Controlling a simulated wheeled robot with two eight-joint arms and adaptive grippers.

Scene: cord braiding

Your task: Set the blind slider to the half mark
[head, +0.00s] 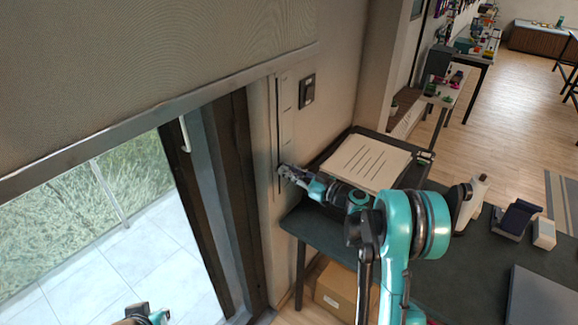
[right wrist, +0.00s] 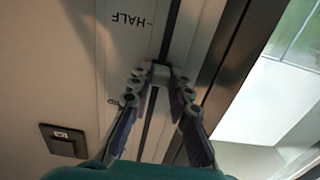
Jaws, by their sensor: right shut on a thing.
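The blind slider track (head: 279,125) runs up the wall strip beside the window frame. My right gripper (head: 288,172) is at the lower part of this track. In the right wrist view, the slider knob (right wrist: 157,74) sits between the fingertips of my right gripper (right wrist: 155,82), which is shut on it. The HALF label (right wrist: 131,20) reads upside down there, beside the track and above the knob in the picture. The knob stands apart from its tick. The blind (head: 140,60) hangs partly down over the window. My left gripper (head: 145,316) is cut off at the bottom edge.
A wall switch (head: 307,90) is right of the track and shows in the right wrist view (right wrist: 64,140). A dark table (head: 455,265) below my right arm bears a tray (head: 418,172) with a lined sheet. A cardboard box (head: 340,290) stands underneath.

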